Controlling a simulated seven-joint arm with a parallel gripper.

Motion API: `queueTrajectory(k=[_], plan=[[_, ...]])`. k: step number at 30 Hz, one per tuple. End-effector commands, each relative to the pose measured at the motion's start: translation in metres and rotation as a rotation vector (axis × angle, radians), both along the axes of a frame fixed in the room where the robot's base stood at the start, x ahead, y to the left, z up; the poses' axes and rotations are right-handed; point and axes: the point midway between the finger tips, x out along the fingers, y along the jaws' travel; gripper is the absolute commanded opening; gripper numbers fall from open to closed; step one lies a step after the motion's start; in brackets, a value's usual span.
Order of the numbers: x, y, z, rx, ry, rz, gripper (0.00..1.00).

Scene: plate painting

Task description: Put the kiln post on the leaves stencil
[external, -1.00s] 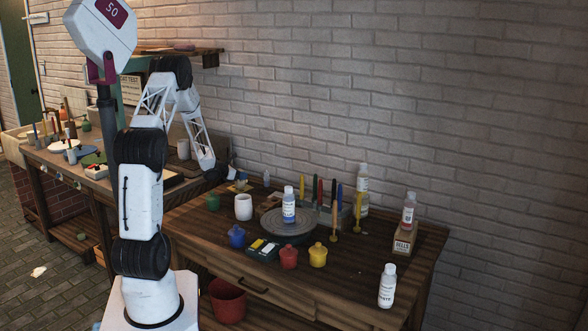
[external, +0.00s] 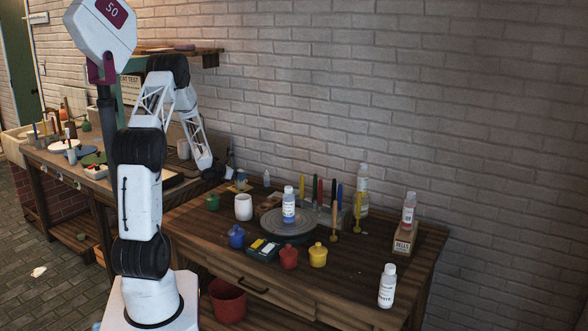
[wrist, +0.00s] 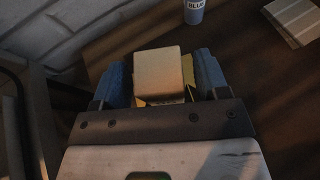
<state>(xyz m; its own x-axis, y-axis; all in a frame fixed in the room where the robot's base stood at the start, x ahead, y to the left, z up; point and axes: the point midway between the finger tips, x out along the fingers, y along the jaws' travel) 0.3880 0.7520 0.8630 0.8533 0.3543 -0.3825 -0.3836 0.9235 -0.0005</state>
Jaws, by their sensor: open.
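A beige block (wrist: 158,72), which looks like the kiln post, sits between the two blue fingertips of my gripper (wrist: 163,78) in the wrist view. The fingers are open, one on each side of it. Yellow edges (wrist: 189,66) of a flat piece, perhaps the leaves stencil, show beside and below the block. The block seems to be on or just above that piece; contact cannot be told. In the external view my gripper (external: 222,173) is at the table's back left corner, close to a small yellow piece (external: 236,188). No leaf pattern can be made out.
A white cup (external: 243,207), a green pot (external: 212,202) and a blue pot (external: 236,236) stand nearby. A blue-labelled bottle (external: 288,207) stands on the round turntable (external: 270,228). Brushes and more bottles are further right. The table's right front is mostly clear.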

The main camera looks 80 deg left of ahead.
Motion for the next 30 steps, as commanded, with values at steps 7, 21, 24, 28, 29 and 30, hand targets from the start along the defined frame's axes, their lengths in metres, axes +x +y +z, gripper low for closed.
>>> queueTrajectory(k=[7,21,24,28,29,30], plan=[[-0.028,-0.011,0.013,0.001,0.000,0.002,0.68],[-0.081,-0.033,0.036,0.001,0.001,0.001,0.68],[-0.086,-0.036,0.039,0.001,0.000,0.000,0.68],[-0.089,-0.037,0.040,0.000,0.000,0.000,0.68],[-0.089,-0.037,0.040,0.000,0.000,-0.001,0.68],[-0.089,-0.037,0.040,0.000,0.000,-0.001,0.68]])
